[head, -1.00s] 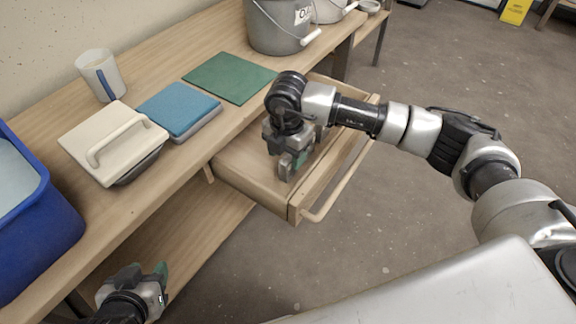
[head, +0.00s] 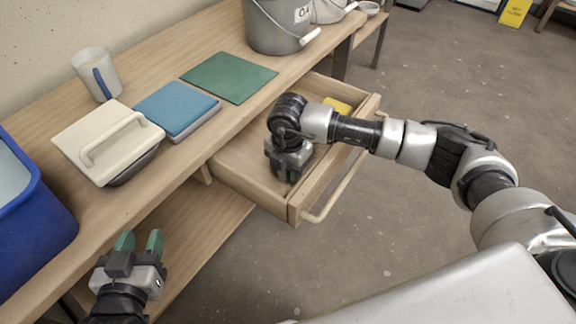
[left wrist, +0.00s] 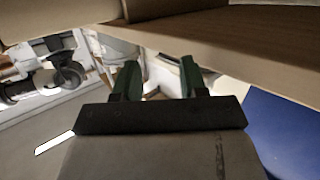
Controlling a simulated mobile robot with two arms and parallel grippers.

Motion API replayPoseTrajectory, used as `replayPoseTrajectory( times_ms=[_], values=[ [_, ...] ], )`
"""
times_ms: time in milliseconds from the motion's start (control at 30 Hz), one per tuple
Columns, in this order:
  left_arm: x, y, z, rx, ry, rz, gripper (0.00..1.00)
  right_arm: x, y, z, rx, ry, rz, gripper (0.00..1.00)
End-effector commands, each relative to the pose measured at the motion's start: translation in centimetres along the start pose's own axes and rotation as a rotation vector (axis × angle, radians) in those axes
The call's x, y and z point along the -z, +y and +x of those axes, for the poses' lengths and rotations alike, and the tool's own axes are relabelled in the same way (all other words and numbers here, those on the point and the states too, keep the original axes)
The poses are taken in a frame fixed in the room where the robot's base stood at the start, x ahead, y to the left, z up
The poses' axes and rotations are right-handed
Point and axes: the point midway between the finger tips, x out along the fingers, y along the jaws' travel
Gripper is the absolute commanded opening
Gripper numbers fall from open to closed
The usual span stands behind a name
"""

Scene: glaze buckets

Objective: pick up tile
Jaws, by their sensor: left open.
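No object is plainly marked as the tile. A flat blue square slab (head: 176,106) with a grey lower layer lies on the workbench, and a thin green square sheet (head: 229,77) lies behind it. A small yellow piece (head: 338,105) lies in the open drawer (head: 245,176), partly hidden by my right arm. My left gripper (head: 140,241) is open and empty in front of the bench, below its top; its green-padded fingers show in the left wrist view (left wrist: 159,75). My right gripper (head: 289,178) points down over the drawer; its fingertips are too unclear to tell their opening.
A grey bucket (head: 272,28) is at the back. A lower shelf (head: 190,232) runs beneath; open floor lies right.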

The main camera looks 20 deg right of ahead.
Motion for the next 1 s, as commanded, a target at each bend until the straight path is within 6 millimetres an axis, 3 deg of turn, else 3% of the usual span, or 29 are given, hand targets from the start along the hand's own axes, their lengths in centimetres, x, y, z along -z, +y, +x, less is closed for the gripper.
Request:
replayPoseTrajectory(
  times_ms=[33,267,567,1000],
  values=[
    [0.0,0.0,0.0,0.0,0.0,0.0,0.43,0.0,0.0,0.0,0.0,0.0,0.0,0.33],
    [0.0,0.0,0.0,0.001,0.0,0.0,0.43,0.0,0.0,-0.1,-0.001,0.0,0.0,0.0],
    [-0.1,-0.1,-0.1,0.001,-0.023,0.0,0.43,0.0,0.1,-0.7,-0.002,0.0,0.0,0.0],
    [-5.8,-1.1,-3.4,0.029,-0.49,-0.002,0.43,0.0,0.2,-8.0,-0.003,-0.001,-0.001,0.0]
  ],
)
